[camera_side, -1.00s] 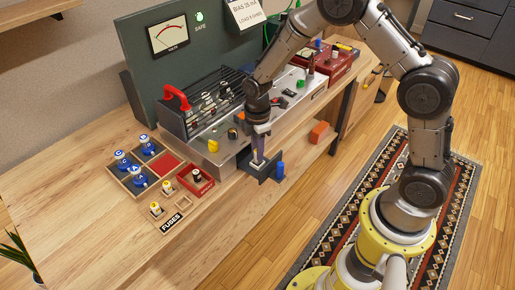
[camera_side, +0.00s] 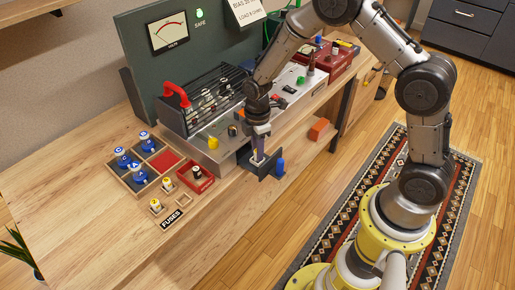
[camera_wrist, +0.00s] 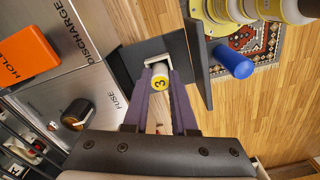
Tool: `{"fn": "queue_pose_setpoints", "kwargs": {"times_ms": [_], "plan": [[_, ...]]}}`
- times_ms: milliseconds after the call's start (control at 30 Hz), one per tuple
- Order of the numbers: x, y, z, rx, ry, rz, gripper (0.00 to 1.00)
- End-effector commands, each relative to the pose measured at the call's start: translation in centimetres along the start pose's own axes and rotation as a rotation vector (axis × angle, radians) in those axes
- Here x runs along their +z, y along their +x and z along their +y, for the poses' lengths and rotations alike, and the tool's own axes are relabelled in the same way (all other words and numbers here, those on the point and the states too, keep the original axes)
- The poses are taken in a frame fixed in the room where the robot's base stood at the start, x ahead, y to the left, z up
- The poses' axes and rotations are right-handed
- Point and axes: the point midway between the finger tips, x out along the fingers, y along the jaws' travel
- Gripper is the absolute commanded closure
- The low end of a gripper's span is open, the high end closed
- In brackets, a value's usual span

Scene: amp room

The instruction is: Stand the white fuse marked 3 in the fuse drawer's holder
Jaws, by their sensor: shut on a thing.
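My gripper (camera_wrist: 161,90) is shut on the fuse marked 3 (camera_wrist: 160,82), whose yellow numbered end faces the wrist camera. The fuse is between my fingertips at the pale holder (camera_wrist: 160,60) inside the dark fuse drawer (camera_wrist: 122,58). The fuse's lower part is hidden, so I cannot tell how far it sits in the holder. In the side view my gripper (camera_side: 258,156) points down into the open drawer (camera_side: 268,174). My fingers hide most of the fuse there.
The drawer's blue knob (camera_side: 280,167) sticks out in front. The amp's panel with a FUSE dial (camera_wrist: 78,110) and an orange switch (camera_wrist: 25,50) lies beside my gripper. A wooden tray (camera_side: 136,190) with blue fuses, and yellow-topped fuses (camera_side: 156,205), stand left on the bench.

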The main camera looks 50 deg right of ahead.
Motion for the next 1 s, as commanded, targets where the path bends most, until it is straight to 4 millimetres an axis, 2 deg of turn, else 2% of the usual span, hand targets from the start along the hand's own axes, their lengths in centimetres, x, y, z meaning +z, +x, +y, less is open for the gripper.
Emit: {"fn": "queue_pose_setpoints", "kwargs": {"times_ms": [467, 500, 667, 1000], "plan": [[0.01, 0.49, -0.02, -0.001, 0.000, 0.000, 1.00], [0.01, 0.50, -0.03, -0.001, 0.000, 0.000, 0.70], [0.01, 0.49, -0.03, -0.001, 0.000, 0.000, 0.41], [0.00, 0.26, 0.01, 0.001, 0.000, 0.000, 0.40]]}}
